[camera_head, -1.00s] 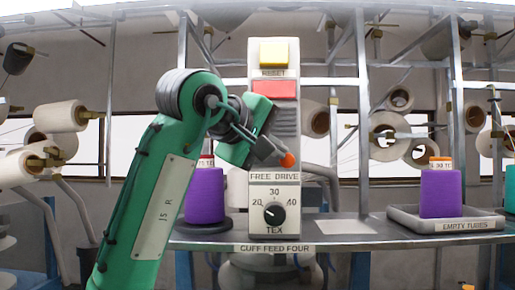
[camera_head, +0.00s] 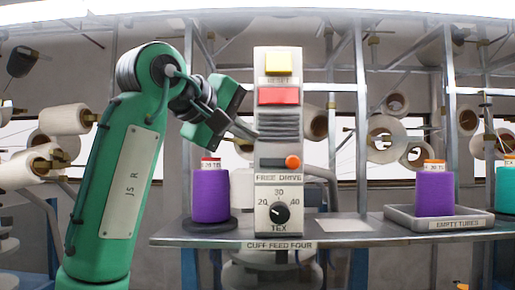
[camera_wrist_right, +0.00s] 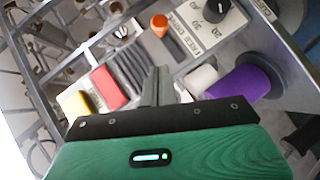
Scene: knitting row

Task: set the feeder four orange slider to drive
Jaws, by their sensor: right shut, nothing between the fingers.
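The feeder four panel (camera_head: 279,220) stands upright above a plate reading CUFF FEED FOUR. Its orange slider knob (camera_head: 292,162) sits at the right end of a dark horizontal slot, above the word DRIVE on the FREE DRIVE label (camera_head: 280,177). The knob also shows in the right wrist view (camera_wrist_right: 159,22), at one end of its slot. My right gripper (camera_head: 252,133) is shut and empty, up and left of the knob and apart from it, by the grey ribbed part of the panel. Its fingers show in the right wrist view (camera_wrist_right: 157,85). My left gripper is not in view.
Above the slot are a red block (camera_head: 278,96) and a yellow RESET button (camera_head: 278,63); below it is a TEX dial (camera_head: 280,213). A purple cone (camera_head: 210,196) stands left of the panel. A tray (camera_head: 400,215) with another purple cone (camera_head: 435,194) stands right.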

